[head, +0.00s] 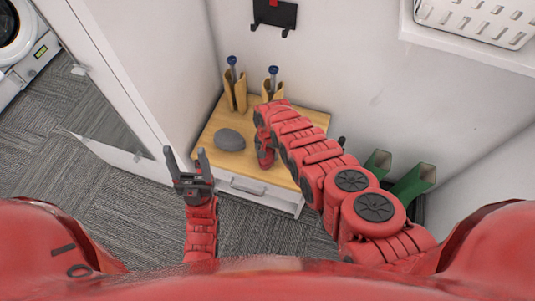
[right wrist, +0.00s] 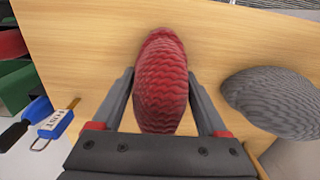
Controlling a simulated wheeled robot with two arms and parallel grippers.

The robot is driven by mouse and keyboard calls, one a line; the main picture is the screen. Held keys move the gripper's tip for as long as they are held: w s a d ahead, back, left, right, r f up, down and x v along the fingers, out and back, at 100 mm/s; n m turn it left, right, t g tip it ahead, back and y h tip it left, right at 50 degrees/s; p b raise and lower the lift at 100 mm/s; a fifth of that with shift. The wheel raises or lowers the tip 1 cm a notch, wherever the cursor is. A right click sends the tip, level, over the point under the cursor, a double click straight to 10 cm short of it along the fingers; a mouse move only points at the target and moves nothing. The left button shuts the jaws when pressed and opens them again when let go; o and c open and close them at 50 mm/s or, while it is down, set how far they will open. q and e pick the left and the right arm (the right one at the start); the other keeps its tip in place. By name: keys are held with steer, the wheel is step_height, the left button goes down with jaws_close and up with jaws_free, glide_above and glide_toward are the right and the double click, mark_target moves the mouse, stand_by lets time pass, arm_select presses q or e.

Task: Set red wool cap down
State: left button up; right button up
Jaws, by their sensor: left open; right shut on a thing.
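The red wool cap (right wrist: 162,80) is a ribbed, rounded shape between the two fingers of my right gripper (right wrist: 161,76) in the right wrist view. The gripper is shut on it, over the wooden top of a low cabinet (head: 212,125). I cannot tell whether the cap touches the wood. In the head view my right arm largely hides the cap. A grey wool cap (head: 230,139) lies on the wooden top to the left of the red one, and shows in the right wrist view (right wrist: 275,100). My left gripper (head: 188,160) is open and empty, in front of the cabinet's left side.
Two wooden holders with blue-topped items (head: 235,90) (head: 272,88) stand at the back of the cabinet top. Green boots (head: 415,180) stand right of the cabinet. A tagged padlock (right wrist: 55,122) shows in the right wrist view. A white door (head: 110,75) stands at left.

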steer(key=shift+r, duration=0.1)
steer(key=o, duration=1.3)
step_height(320, 180, up, 6)
steer(key=p, duration=0.4)
steer(key=shift+p, duration=0.3)
step_height(320, 180, up, 5)
steer(key=shift+f, duration=0.15)
steer(key=shift+r, duration=0.7)
steer(key=shift+f, duration=0.1)
